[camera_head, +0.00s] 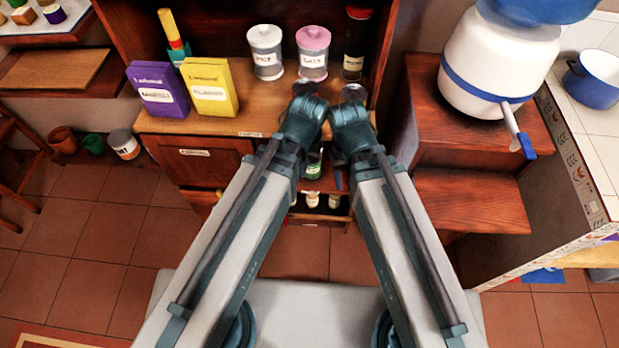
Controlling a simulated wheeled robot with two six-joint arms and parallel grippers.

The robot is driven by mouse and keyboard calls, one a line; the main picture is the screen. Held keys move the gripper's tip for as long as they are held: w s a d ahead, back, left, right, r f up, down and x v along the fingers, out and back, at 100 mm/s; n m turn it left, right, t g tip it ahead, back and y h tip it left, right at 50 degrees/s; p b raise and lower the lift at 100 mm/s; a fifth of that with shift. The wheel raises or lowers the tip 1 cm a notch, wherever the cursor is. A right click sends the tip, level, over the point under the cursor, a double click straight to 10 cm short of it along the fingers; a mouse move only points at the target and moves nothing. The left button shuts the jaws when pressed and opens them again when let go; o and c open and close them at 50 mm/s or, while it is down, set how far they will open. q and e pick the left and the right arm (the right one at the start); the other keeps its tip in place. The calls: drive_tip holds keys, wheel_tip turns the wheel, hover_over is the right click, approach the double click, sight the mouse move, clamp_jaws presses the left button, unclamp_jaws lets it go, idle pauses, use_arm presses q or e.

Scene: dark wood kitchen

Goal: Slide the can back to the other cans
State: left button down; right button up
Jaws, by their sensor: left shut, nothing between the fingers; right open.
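On the wooden cabinet top, a white-lidded canister (265,50) stands beside a pink-lidded canister (313,52), both with labels. A tall dark jar (356,42) stands to the right of them. They are upright and a little apart. I cannot tell which of these is the task's can. My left gripper (304,88) is shut and empty, just in front of the pink-lidded canister. My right gripper (354,92) is open and empty, in front of the dark jar. My arms hide part of the cabinet front.
A purple box (158,90) and a yellow box (209,88) stand on the cabinet's left, with stacked coloured blocks (174,35) behind. A white water container (498,55) stands on wooden steps at right. The cabinet top between the yellow box and my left gripper is clear.

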use_arm(q)
drive_tip(key=w+f+n+t+b, duration=0.1)
drive_tip(key=w+f+b, duration=0.2)
drive_tip(key=f+b, duration=0.5)
drive_tip(key=w+d+f+n+t+b, duration=0.1)
drive_tip(key=w+f+b, duration=0.3)
drive_tip(key=f+b, duration=0.4)
drive_tip(key=w+f+n+t+h+b, duration=0.1)
drive_tip(key=w+f+b, duration=0.3)
drive_tip(key=f+b, duration=0.4)
drive_tip(key=shift+w+d+f+b, duration=0.15)
drive_tip(key=shift+w+f+b, duration=0.05)
drive_tip(key=shift+f+b, duration=0.1)
